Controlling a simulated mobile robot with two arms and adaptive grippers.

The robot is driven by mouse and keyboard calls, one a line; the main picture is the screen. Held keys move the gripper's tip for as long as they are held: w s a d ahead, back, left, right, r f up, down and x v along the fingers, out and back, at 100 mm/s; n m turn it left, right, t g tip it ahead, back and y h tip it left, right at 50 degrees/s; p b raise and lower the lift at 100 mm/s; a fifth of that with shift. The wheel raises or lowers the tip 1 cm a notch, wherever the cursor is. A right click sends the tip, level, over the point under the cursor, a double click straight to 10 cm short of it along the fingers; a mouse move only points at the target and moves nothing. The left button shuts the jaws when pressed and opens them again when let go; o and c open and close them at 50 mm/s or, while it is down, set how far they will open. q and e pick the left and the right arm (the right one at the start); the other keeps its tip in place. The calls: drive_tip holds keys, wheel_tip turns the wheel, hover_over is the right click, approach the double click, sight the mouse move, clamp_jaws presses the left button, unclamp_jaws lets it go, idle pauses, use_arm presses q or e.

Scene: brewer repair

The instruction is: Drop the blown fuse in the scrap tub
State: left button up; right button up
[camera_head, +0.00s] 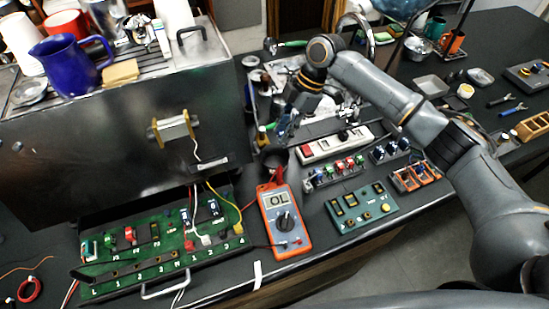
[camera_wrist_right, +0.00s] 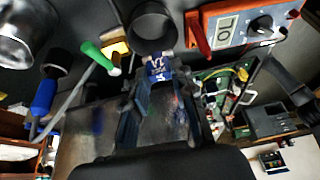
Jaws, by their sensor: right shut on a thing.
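My right gripper (camera_head: 284,130) reaches in from the right and points down, just above and behind a small black round tub (camera_head: 274,157), likely the scrap tub. In the right wrist view the gripper (camera_wrist_right: 158,75) is shut on a blue fuse (camera_wrist_right: 157,67) with pale lettering, held at the fingertips. The tub (camera_wrist_right: 152,24) shows just beyond the fuse there. The fuse appears outside the tub; the exact gap is hard to judge. In the head view the fuse is small and indistinct. My left gripper is not in view.
An orange multimeter (camera_head: 284,222) reading OL lies in front of the tub. The open brewer's green fuse board (camera_head: 165,240) is at left. A white power strip (camera_head: 335,142), a rack of blue fuses (camera_head: 390,150) and a green panel (camera_head: 361,206) are at right.

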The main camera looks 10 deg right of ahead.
drive_tip(key=shift+f+b, duration=2.95)
drive_tip(key=shift+f, duration=0.1)
drive_tip(key=shift+d, duration=0.1)
drive_tip(key=o, duration=1.1)
drive_tip(key=shift+r, duration=0.2)
drive_tip(key=v, duration=1.1)
drive_tip(key=shift+d+r, duration=0.1)
drive_tip(key=shift+r, duration=0.25)
drive_tip(key=shift+w, duration=0.1)
